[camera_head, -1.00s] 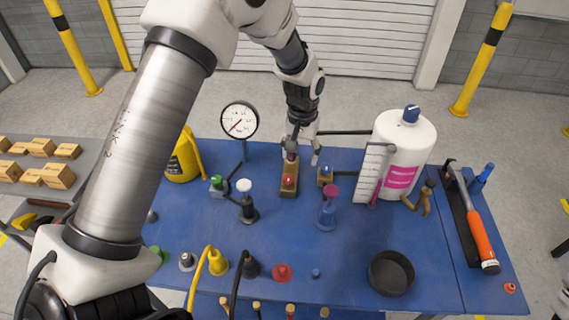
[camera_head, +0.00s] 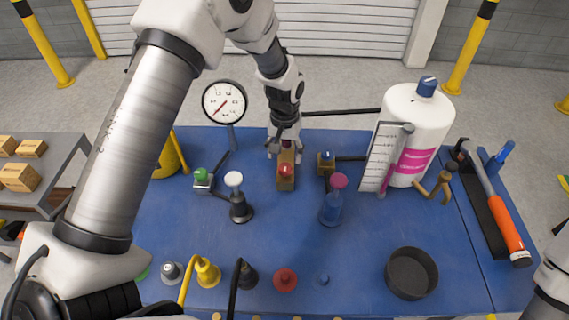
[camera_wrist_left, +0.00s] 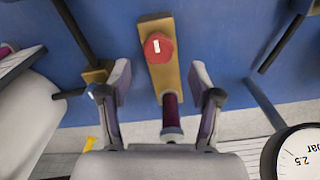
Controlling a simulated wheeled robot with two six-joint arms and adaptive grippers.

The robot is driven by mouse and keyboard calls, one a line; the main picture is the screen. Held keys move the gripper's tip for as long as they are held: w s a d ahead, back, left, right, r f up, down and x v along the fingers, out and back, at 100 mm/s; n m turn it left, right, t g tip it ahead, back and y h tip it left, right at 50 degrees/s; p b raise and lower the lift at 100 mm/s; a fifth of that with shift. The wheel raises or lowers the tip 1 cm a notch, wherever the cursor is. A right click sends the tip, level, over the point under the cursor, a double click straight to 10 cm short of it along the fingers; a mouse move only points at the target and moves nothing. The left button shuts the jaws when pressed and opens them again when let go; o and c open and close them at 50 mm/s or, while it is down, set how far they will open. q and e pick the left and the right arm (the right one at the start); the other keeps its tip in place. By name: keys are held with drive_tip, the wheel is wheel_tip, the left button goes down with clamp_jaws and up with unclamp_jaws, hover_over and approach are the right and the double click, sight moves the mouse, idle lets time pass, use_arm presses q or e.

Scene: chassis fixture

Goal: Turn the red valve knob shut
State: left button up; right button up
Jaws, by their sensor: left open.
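The red valve knob (camera_head: 286,170) sits on a brass block (camera_head: 286,184) at the back middle of the blue table. It also shows in the wrist view (camera_wrist_left: 158,47), with a white mark on its top. My left gripper (camera_head: 284,150) is at the far end of that block, just behind the knob. In the wrist view the open fingers (camera_wrist_left: 160,76) stand on either side of the block's end and a dark red pipe (camera_wrist_left: 171,110). The knob lies just beyond the fingertips, apparently untouched. My right gripper is not in view.
A pressure gauge (camera_head: 224,101) stands to the left. A blue-knobbed brass valve (camera_head: 326,162) is close on the right. A white tank (camera_head: 408,150), a black bowl (camera_head: 411,273) and an orange-handled hammer (camera_head: 507,230) are further right.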

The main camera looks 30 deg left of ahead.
sight(285, 167)
use_arm(q)
drive_tip(key=f, duration=0.2)
drive_tip(key=f+p, duration=0.1)
drive_tip(key=f, duration=0.1)
drive_tip(key=shift+s+d, duration=0.15)
drive_tip(key=shift+d, duration=0.1)
drive_tip(key=shift+a+f, duration=0.2)
drive_tip(key=shift+f, duration=0.15)
drive_tip(key=shift+d+r, duration=0.1)
drive_tip(key=c, duration=1.1)
drive_tip(key=shift+c, duration=0.2)
